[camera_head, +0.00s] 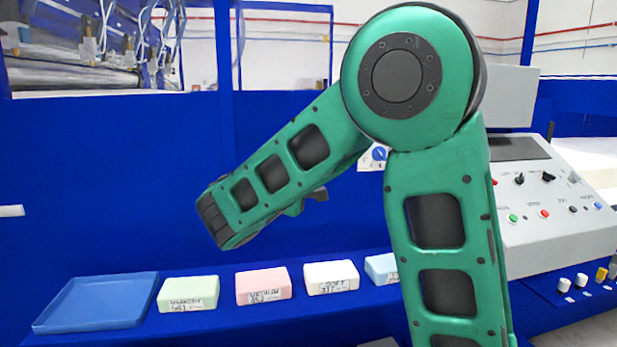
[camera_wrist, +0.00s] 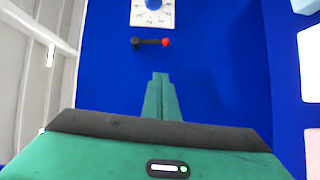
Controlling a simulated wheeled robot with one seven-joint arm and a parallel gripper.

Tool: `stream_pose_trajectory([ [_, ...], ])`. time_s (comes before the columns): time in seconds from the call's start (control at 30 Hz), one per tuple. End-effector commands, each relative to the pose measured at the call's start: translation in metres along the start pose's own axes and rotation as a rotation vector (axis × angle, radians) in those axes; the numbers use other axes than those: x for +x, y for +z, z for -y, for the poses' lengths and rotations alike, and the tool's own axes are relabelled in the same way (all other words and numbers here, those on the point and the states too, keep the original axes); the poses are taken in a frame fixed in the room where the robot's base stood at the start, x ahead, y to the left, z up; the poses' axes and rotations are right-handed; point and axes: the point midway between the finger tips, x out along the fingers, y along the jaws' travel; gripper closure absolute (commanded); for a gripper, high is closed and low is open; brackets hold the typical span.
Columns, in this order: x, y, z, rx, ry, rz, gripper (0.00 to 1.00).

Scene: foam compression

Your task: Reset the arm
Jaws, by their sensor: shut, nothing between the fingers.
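My gripper (camera_wrist: 161,77) shows in the wrist view with its two green fingers together and nothing between them. It points at a bare blue surface and touches nothing that I can see. In the head view my green arm (camera_head: 278,172) is bent, its upper link reaching down to the left above the blue shelf. I cannot make out the fingers in that view.
A blue tray (camera_head: 98,302), a green block (camera_head: 188,292), a pink block (camera_head: 263,284), a cream block (camera_head: 331,276) and a light blue block (camera_head: 381,266) line the shelf. A control console (camera_head: 545,215) stands right. A dial (camera_wrist: 153,12) and red-tipped lever (camera_wrist: 150,42) lie beyond my fingers.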

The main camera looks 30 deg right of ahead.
Motion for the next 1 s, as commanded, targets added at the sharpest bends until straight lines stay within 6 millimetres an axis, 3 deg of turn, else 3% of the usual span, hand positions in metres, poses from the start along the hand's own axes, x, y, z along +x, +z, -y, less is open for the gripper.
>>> stream_pose_trajectory([
  [0.23, 0.001, 0.002, 0.0, 0.004, -0.004, 0.004, 1.0],
  [0.33, 0.008, 0.019, 0.006, 0.039, -0.043, 0.032, 1.0],
  [0.47, 0.023, 0.073, 0.027, 0.152, -0.173, 0.129, 1.0],
  [0.63, 0.018, 0.172, 0.079, 0.382, -0.435, 0.332, 1.0],
  [0.8, -0.031, 0.255, 0.133, 0.618, -0.705, 0.561, 1.0],
  [1.0, -0.126, 0.313, 0.178, 0.839, -0.998, 0.812, 1.0],
])
